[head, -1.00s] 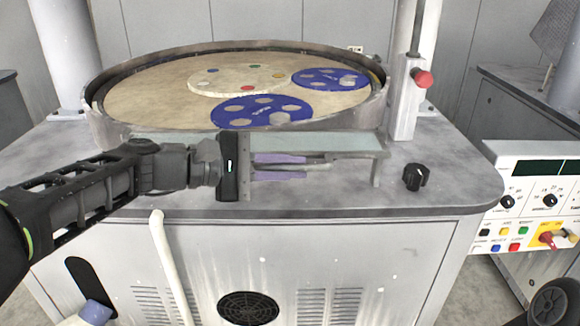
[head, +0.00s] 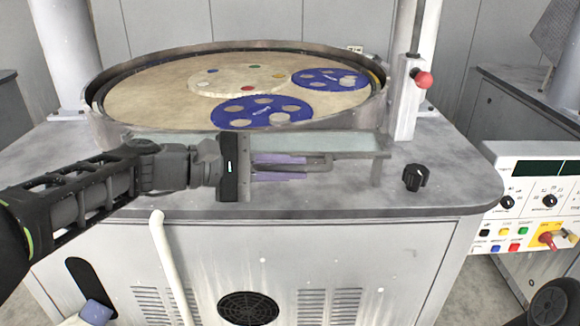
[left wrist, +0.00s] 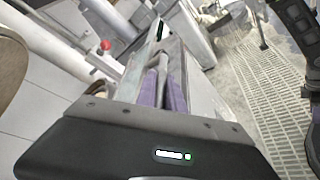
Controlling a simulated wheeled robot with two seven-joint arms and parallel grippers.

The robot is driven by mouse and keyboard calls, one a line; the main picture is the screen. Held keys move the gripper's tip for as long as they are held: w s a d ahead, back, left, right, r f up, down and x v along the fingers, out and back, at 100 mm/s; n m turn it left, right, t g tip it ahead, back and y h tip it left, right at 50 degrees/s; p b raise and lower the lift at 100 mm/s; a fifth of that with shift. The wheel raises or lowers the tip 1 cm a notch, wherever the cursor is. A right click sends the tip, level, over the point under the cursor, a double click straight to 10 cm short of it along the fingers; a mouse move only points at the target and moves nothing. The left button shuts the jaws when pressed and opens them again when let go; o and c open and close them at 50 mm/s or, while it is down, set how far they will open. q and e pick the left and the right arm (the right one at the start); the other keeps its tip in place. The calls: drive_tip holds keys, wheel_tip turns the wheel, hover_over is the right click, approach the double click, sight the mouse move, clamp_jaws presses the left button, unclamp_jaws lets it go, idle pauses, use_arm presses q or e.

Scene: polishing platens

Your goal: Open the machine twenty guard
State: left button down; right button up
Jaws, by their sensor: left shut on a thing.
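The guard (head: 350,143) is a low, pale greenish panel with a grey metal edge, in front of the round platen in the head view. It lies level with the machine top, its right end by a short post. A grey bar handle (head: 328,163) runs along its front. My left gripper (head: 300,167) reaches in from the left and is shut on this handle, with purple finger pads above and below the bar. The left wrist view shows the pads (left wrist: 163,92) around the bar, partly hidden by the gripper body. My right gripper is not in view.
The platen basin (head: 375,108) holds two blue discs and one cream disc. A column with a red knob (head: 424,80) stands behind right. A black knob (head: 415,177) sits right of the guard. A control panel (head: 530,165) is at far right.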

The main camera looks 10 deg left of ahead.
use_arm(q)
drive_tip(key=r+p, duration=0.1)
drive_tip(key=p, duration=0.2)
drive_tip(key=r+n+g+p, duration=0.1)
drive_tip(key=r+p, duration=0.1)
drive_tip(key=p, duration=0.1)
drive_tip(key=r+n+p, duration=0.1)
drive_tip(key=p, duration=0.2)
drive_tip(key=shift+w+a+r, duration=0.1)
drive_tip(key=shift+w+r, duration=0.05)
drive_tip(key=shift+w, duration=0.2)
drive_tip(key=c, duration=1.5)
unclamp_jaws()
drive_tip(key=shift+o, duration=0.2)
drive_tip(key=v, duration=0.8)
drive_tip(key=shift+b, duration=0.4)
drive_tip(key=shift+w+r, duration=0.1)
